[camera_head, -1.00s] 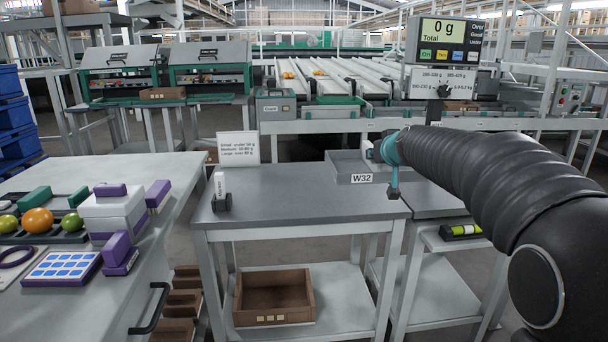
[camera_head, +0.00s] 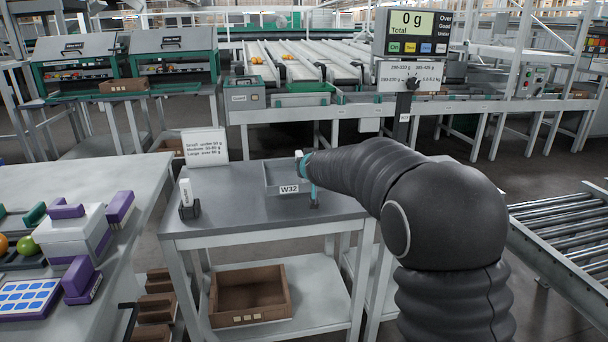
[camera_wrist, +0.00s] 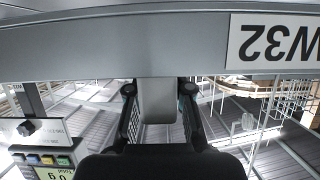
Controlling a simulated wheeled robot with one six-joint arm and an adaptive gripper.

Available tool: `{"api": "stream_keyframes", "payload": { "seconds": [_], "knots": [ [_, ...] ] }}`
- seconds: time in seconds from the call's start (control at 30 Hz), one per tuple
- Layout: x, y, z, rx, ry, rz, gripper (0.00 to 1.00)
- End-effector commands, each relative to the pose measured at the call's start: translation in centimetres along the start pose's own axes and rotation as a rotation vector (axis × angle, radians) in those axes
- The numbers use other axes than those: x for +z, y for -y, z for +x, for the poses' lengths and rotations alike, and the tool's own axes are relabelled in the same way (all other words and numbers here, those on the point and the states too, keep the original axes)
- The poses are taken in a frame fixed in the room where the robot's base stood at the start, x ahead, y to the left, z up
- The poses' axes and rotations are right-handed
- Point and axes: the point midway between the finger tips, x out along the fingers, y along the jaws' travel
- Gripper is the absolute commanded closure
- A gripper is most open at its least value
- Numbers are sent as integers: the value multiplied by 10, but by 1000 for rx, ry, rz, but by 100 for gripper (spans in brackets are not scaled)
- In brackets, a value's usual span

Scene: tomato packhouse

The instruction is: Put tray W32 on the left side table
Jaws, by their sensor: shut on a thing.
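The grey tray W32 (camera_head: 273,182) is over the back middle of the grey-topped table (camera_head: 240,215), roughly level. I cannot tell whether its underside touches the top. Its wall (camera_wrist: 110,50) fills the upper part of the wrist view, with the label upside down. My gripper (camera_head: 309,180) is at the tray's right end in the head view. In the wrist view my gripper (camera_wrist: 158,95) is shut on a grey tab of the tray, one finger on each side. Most of the tray's inside is hidden.
A white marker in a black stand (camera_head: 187,200) and a size sign (camera_head: 205,146) are left of the tray. A pale bench (camera_head: 85,180) with purple-trimmed items stands at left. A scale display (camera_head: 425,32) rises behind. A brown box (camera_head: 250,298) sits on the lower shelf.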

Motion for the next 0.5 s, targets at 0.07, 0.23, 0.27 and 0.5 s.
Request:
{"api": "stream_keyframes", "payload": {
  "seconds": [0.07,0.23,0.27,0.5],
  "knots": [
    [2,1,2,0,-1,0,100],
    [16,1,7,1,0,-1,100],
    [19,1,8,1,1,-1,100],
    [38,1,16,0,-1,1,100]
  ]
}}
